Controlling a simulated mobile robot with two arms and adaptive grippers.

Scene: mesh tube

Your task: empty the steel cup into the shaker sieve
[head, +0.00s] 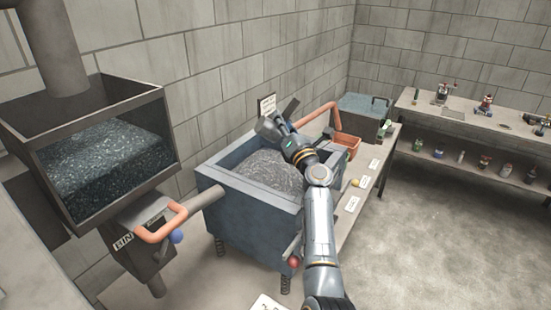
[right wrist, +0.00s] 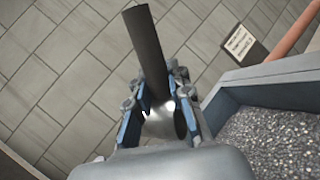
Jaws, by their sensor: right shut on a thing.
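The shaker sieve (head: 250,208) is an open blue-grey box on springs, with grey gravel (head: 268,170) inside. Its wall also shows at the right of the right wrist view (right wrist: 265,85). My right gripper (head: 268,127) is over the back part of the box. My left gripper is out of view.
A glass-fronted hopper (head: 105,165) of dark grains stands left, with an orange handle (head: 165,232). Shelves (head: 470,125) stand farther right. The floor between is clear.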

